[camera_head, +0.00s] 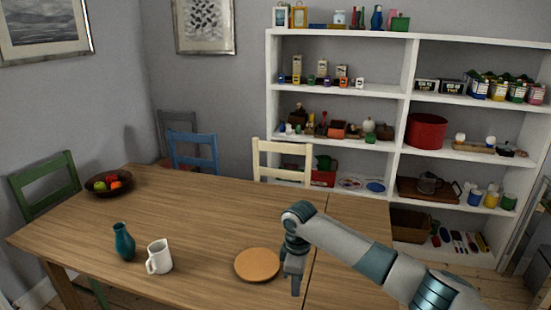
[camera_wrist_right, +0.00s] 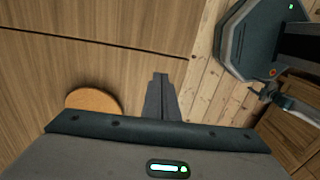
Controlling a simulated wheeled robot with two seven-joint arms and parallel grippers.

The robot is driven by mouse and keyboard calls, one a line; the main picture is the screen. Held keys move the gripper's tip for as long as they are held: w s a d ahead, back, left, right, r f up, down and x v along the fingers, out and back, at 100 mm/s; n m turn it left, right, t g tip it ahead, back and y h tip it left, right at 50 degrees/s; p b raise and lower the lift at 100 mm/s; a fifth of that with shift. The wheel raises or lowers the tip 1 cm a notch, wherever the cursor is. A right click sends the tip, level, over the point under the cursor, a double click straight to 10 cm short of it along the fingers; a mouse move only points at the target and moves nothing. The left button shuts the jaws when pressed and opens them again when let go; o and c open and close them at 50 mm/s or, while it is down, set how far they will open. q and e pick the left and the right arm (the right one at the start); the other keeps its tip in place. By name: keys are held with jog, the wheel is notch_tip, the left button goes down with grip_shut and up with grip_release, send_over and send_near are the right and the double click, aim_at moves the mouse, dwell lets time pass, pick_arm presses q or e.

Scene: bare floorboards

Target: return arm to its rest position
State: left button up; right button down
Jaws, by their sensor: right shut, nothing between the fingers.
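My right arm comes in from the lower right of the head view and reaches over the wooden table (camera_head: 200,215). Its right gripper (camera_head: 295,288) points down, shut and empty, just right of a round tan board (camera_head: 257,265). In the right wrist view the right gripper (camera_wrist_right: 160,78) is a closed pair of fingers above the tabletop (camera_wrist_right: 90,65), with the round board (camera_wrist_right: 93,100) to its left. My left gripper is not in view.
A white mug (camera_head: 160,258), a teal vase (camera_head: 124,242) and a fruit bowl (camera_head: 108,184) stand on the table's left part. Chairs stand around it: green (camera_head: 50,187), blue (camera_head: 193,152), cream (camera_head: 282,147). A full white shelf (camera_head: 405,75) is behind. The middle tabletop is clear.

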jog(key=s+a+f+m+t+y, duration=0.1)
jog(key=s+a+f+m+y, duration=0.15)
jog(key=s+f, duration=0.55)
jog(key=s+a+f+m+y, duration=0.1)
jog(key=s+a+f+y, duration=0.3)
jog(key=s, duration=0.9)
jog(key=s+d+m+t+h, duration=0.3)
jog(key=s+d+m+h, duration=0.5)
jog(key=s+d, duration=1.5)
notch_tip(320, 180, down, 28)
jog(key=m+g+y, duration=0.2)
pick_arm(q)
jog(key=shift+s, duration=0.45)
pick_arm(e)
jog(key=s+d+f+g, duration=0.1)
jog(key=s+d+f, duration=0.2)
jog(key=s+f, duration=1.5)
jog(key=shift+d+n, duration=0.2)
jog(key=shift+n, duration=0.15)
